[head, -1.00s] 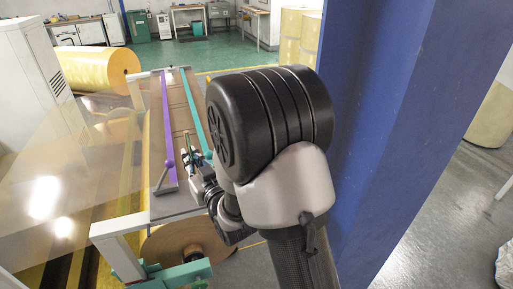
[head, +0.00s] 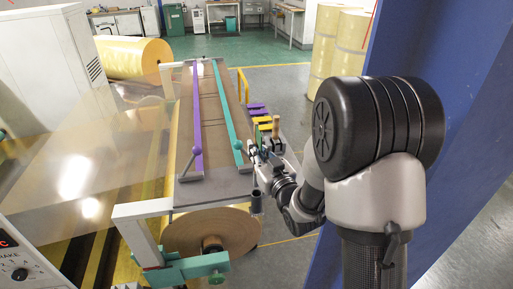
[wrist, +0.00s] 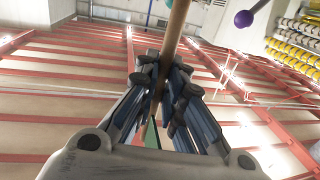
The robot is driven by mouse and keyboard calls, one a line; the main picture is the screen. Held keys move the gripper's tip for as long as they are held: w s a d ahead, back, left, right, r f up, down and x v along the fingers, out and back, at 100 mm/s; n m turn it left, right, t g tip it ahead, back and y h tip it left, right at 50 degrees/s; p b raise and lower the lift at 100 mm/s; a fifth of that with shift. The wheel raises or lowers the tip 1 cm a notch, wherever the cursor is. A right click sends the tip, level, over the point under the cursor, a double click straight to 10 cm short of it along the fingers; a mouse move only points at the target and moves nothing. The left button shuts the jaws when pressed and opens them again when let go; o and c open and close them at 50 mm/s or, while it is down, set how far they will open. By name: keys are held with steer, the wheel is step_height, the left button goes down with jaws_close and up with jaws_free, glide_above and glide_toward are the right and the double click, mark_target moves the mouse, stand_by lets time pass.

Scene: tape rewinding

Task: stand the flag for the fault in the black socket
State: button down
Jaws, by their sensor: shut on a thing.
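My gripper (head: 259,160) is shut on a thin wooden stick (wrist: 176,32), which runs between the fingers (wrist: 165,90) in the wrist view. A green piece (wrist: 152,134) shows just below it there, and a narrow green shape (head: 257,137) stands at the fingertips in the head view. It looks like a green flag, mostly hidden by the fingers. The black socket (head: 256,202) is a small dark upright cylinder at the table's near right corner, below my gripper and apart from it.
The long table (head: 222,185) carries a purple bar (head: 197,110) and a teal bar (head: 228,115) with ball knobs. Purple strips (head: 257,107) and yellow strips (head: 262,120) lie beyond my gripper. A brown roll (head: 180,235) sits below the near edge. A blue column (head: 440,60) stands right.

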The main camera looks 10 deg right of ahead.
steer(key=shift+f+b, duration=2.9)
steer(key=shift+f, duration=1.05)
steer(key=c, duration=1.6)
jaws_free()
